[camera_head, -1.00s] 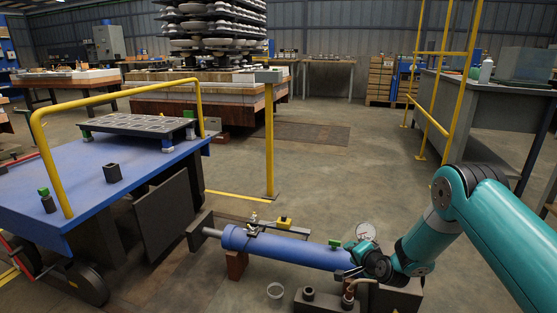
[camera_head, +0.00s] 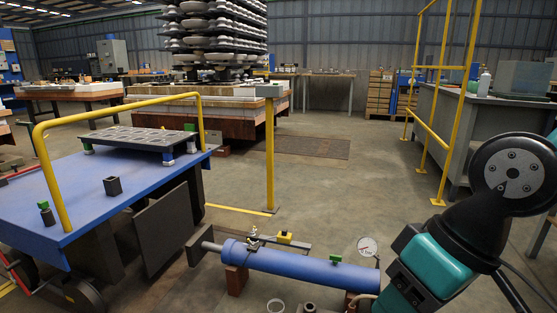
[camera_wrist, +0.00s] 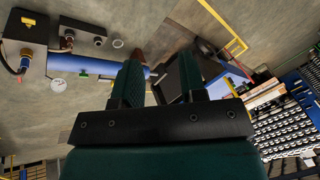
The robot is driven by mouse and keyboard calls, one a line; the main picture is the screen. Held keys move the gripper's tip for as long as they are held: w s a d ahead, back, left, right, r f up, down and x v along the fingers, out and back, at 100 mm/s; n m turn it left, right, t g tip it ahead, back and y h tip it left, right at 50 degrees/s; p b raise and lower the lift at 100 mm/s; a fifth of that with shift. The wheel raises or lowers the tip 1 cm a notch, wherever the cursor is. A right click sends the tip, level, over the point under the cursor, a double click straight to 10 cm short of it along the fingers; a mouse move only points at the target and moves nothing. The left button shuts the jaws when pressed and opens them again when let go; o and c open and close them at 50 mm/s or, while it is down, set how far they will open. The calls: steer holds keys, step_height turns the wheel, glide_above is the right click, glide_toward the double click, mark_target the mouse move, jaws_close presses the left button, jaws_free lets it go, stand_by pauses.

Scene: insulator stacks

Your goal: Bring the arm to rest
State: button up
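My arm fills the lower right of the head view, folded so that a round dark joint cap with bolts faces the camera. The fingers of my gripper are not clear in that view. In the wrist view my gripper (camera_wrist: 158,75) shows two dark green fingers set apart, with no object seen between them. Beyond the fingers lie the floor and the blue cylinder (camera_wrist: 90,64), apart from them. The same blue cylinder (camera_head: 300,265) lies low in the head view, left of my arm, with a round gauge (camera_head: 367,246) near its right end.
A blue cart (camera_head: 80,195) with a yellow rail and a dark slotted tray (camera_head: 140,137) stands at left. A yellow post (camera_head: 270,155) rises mid-view. A yellow rail frame (camera_head: 441,140) and grey bench (camera_head: 440,130) stand at right. The middle floor is open.

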steer(key=s+r+p, duration=0.2)
steer(key=r+p, duration=1.6)
steer(key=s+d+r+n+p, duration=0.1)
steer(key=r+p, duration=1.7)
steer(key=r, duration=0.1)
steer(key=shift+s+g+p, duration=0.3)
steer(key=shift+s+p, duration=0.05)
